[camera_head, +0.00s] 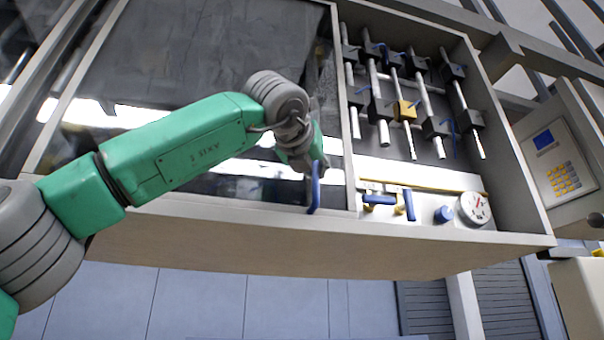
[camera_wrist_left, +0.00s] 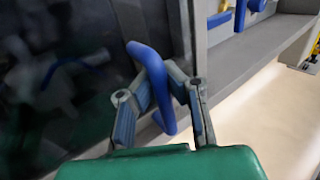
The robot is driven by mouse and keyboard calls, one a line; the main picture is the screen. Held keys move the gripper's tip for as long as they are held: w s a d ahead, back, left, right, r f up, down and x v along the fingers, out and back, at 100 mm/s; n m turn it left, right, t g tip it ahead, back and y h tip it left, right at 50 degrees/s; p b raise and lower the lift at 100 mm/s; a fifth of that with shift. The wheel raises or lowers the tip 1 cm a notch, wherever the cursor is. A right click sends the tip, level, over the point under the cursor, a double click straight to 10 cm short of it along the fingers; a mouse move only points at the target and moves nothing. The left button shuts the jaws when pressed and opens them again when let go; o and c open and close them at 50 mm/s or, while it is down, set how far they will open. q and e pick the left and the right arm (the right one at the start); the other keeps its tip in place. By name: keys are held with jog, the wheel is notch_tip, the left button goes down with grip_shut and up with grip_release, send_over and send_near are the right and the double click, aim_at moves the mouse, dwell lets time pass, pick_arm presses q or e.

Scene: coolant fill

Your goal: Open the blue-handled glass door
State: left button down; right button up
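The glass door (camera_head: 190,50) is a large dark pane in a pale frame, filling the left and middle of the cabinet front. It looks shut against the cabinet frame. Its blue handle (camera_head: 315,187) is a bent bar near the door's lower right corner. My left gripper (camera_head: 308,172) is at this handle, with the arm crossing in front of the glass. In the left wrist view the blue handle (camera_wrist_left: 155,85) passes between the two fingers of the left gripper (camera_wrist_left: 160,88), which close in on it from both sides. The exact finger contact is partly hidden. My right gripper is not in view.
Right of the door is an open bay with several metal rods in black clamps (camera_head: 452,72), a yellow block (camera_head: 404,111), blue-handled valves (camera_head: 409,204), a blue cap (camera_head: 443,214) and a round gauge (camera_head: 473,209). A keypad panel (camera_head: 560,165) stands at far right.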

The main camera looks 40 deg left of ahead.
pick_arm(q)
jog(key=shift+w+d+f, duration=0.1)
jog(key=shift+d+f, duration=0.1)
jog(key=shift+d, duration=0.05)
jog(key=shift+s+a, duration=0.2)
jog(key=c, duration=1.6)
grip_release()
jog(key=shift+s, duration=0.1)
jog(key=shift+o, duration=0.2)
jog(key=shift+r, duration=0.1)
jog(key=v, duration=1.1)
jog(key=shift+s, duration=0.35)
jog(key=shift+s+d, duration=0.1)
jog(key=shift+d, duration=0.05)
